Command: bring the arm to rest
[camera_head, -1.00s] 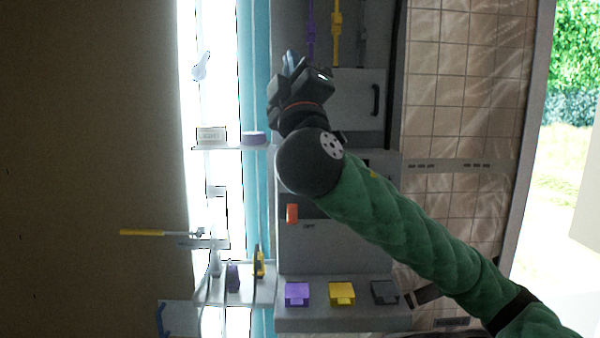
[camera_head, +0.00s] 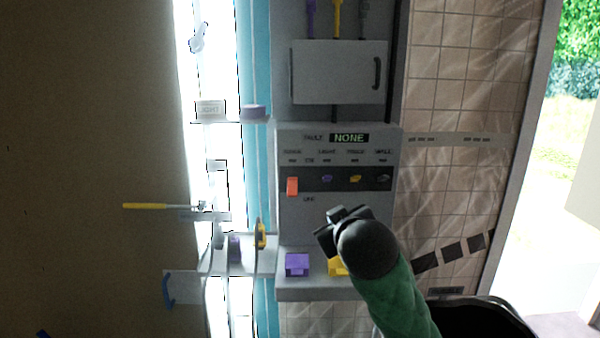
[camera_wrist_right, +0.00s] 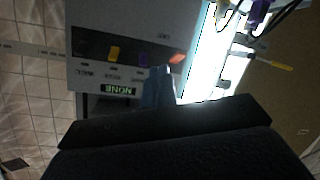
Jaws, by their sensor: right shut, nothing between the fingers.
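My right arm, in a green sleeve, comes in from the lower right in the head view. Its dark gripper (camera_head: 338,216) is in front of the lower part of the grey control panel (camera_head: 340,212), pointing away from me. In the right wrist view its blue-grey fingers (camera_wrist_right: 158,88) are shut with nothing between them, and the panel shows beyond them. I cannot tell whether they touch it. My left gripper is in neither view.
The panel display (camera_head: 349,138) reads NONE, above an orange-red switch (camera_head: 292,186) and small coloured switches. A closed cabinet door (camera_head: 338,72) is above. A purple block (camera_head: 297,264) and a partly hidden yellow block (camera_head: 337,266) sit below. Shelves (camera_head: 228,121) stand left.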

